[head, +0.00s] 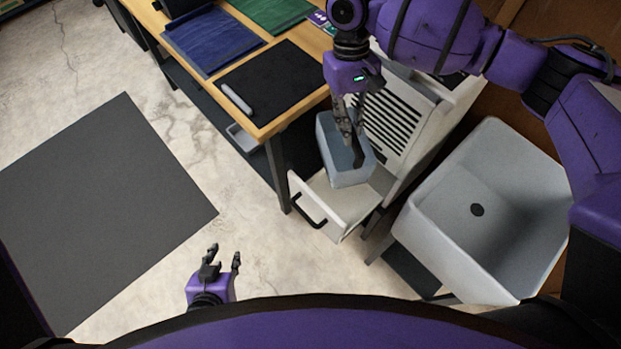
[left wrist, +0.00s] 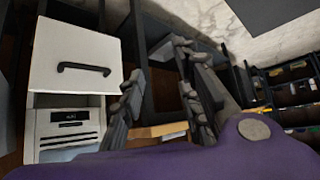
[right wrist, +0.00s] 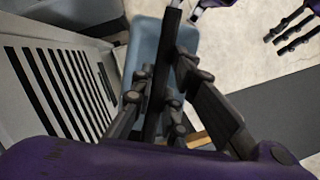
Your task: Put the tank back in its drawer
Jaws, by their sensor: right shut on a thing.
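The tank (head: 346,172) is a blue-grey open box, over the rear part of the pulled-out white drawer (head: 335,205). I cannot tell whether it touches the drawer floor. My right gripper (head: 350,138) points down into the tank and is shut on it, around a dark upright bar. The tank (right wrist: 148,45) also shows in the right wrist view, behind the fingers. The drawer has a black handle (head: 307,213) on its front, also seen in the left wrist view (left wrist: 83,68). My left gripper (head: 222,262) is open and empty, low over the floor, left of the drawer.
The drawer's white cabinet has a slatted panel (head: 385,115). A grey sink (head: 440,235) stands to its right. A wooden table (head: 290,118) with dark, blue and green mats is to the left. A grey mat (head: 110,205) lies on open floor.

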